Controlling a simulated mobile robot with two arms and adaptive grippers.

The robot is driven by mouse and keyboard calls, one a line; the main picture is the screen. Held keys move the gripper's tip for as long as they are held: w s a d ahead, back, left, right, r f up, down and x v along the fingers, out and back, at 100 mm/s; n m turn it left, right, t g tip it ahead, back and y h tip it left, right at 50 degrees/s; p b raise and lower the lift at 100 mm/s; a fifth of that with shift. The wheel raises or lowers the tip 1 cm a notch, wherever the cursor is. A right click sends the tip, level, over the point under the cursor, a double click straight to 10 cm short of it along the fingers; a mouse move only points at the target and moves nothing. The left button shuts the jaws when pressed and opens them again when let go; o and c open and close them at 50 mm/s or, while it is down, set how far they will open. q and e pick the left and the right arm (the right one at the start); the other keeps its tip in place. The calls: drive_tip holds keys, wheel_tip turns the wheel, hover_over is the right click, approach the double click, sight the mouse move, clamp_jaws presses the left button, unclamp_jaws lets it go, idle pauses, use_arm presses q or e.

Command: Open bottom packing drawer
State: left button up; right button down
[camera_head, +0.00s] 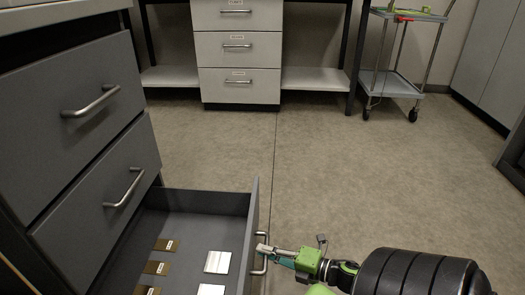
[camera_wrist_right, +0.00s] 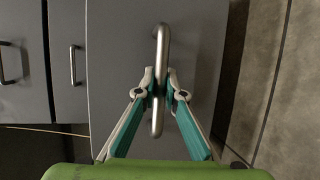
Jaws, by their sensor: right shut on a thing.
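The bottom packing drawer (camera_head: 205,201) stands pulled out from the dark grey cabinet at the left in the head view. Several brown labelled pieces and silvery square plates lie inside it. My right gripper (camera_head: 264,249) is at the drawer's front, shut on its metal bar handle (camera_head: 261,266). In the right wrist view, the two fingers of my right gripper (camera_wrist_right: 159,88) close on the handle (camera_wrist_right: 162,45) from both sides, against the grey drawer front (camera_wrist_right: 115,60). My left gripper is not in view.
Two upper drawers, the top one (camera_head: 75,140) and the middle one (camera_head: 85,230), are shut above the open drawer. A grey drawer unit (camera_head: 238,60) under a bench and a wheeled cart (camera_head: 390,84) stand at the back. The floor (camera_head: 350,165) right of the drawer is clear.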

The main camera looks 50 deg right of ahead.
drive_tip(key=c, duration=2.1)
unclamp_jaws()
drive_tip(key=v, duration=1.2)
